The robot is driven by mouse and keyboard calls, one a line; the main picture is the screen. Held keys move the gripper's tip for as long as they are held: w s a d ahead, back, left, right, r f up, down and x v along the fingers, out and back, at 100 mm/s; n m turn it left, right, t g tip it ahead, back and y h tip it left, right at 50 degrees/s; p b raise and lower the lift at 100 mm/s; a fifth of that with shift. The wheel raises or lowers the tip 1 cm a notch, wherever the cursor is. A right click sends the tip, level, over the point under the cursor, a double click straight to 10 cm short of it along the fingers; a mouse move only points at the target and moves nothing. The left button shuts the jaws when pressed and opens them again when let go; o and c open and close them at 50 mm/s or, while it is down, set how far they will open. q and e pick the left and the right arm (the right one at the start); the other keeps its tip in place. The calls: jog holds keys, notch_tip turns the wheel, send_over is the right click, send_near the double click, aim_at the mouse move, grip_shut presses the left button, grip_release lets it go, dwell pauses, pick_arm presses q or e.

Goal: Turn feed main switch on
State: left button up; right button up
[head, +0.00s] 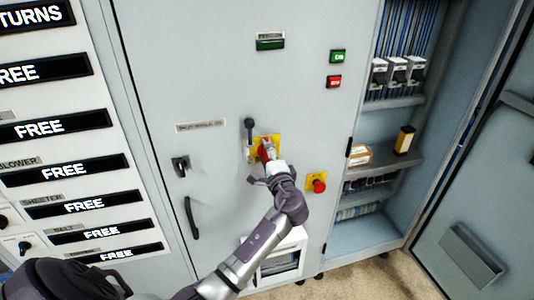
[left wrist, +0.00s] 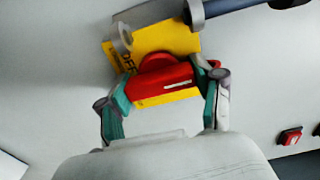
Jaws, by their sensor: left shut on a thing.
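The feed main switch is a red rotary handle (left wrist: 160,83) on a yellow plate (left wrist: 170,40), mounted on the grey cabinet door. My left gripper (left wrist: 162,92) has a finger on each side of the red handle and is shut on it. In the head view the red handle (head: 266,150) is partly covered by my left gripper (head: 268,163), and the yellow plate shows around it. Lettering on the plate is partly hidden, so I cannot read the switch position. My right gripper is in neither view.
A dark lever with a round knob (head: 249,123) stands just left of the plate. A red emergency button (head: 319,186) on yellow is at lower right. Green (head: 337,56) and red (head: 333,82) buttons sit above. An open cabinet with shelves (head: 385,165) is at right.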

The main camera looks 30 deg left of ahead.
pick_arm(q)
jog(key=o, duration=1.2)
jog(key=shift+c, duration=0.2)
jog(key=shift+d, duration=0.1)
jog(key=v, duration=1.2)
